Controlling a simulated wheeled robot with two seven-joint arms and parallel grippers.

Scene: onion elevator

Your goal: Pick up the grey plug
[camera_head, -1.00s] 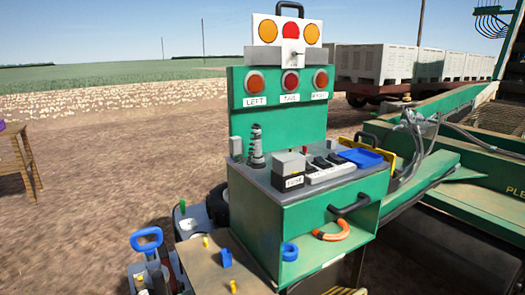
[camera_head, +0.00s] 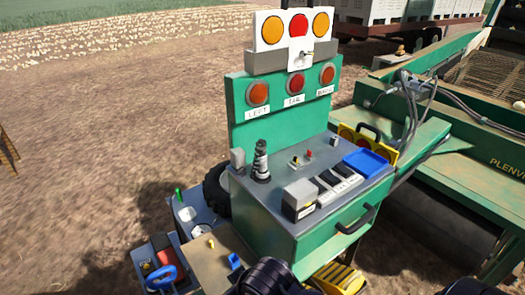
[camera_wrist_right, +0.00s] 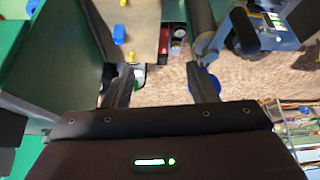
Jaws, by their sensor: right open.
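A dark grey ribbed plug-like piece (camera_head: 261,162) stands upright on the left part of the green console's grey top (camera_head: 283,178) in the head view. I cannot tell for certain that it is the grey plug. A small grey block (camera_head: 237,158) stands just left of it. My right gripper (camera_wrist_right: 161,68) is open in the right wrist view, with nothing between its fingers. It points down beside a green wall and a tan board, and the ribbed piece is not visible there. Dark parts of my arm show at the head view's bottom edge. My left gripper is not in view.
The console top also holds a grey-black block (camera_head: 299,200), a row of dark switches and a blue tray (camera_head: 366,162). A black handle (camera_head: 357,218) sticks out in front. A tan board (camera_head: 215,262) with small blue and yellow pieces lies lower left. A lamp panel rises behind.

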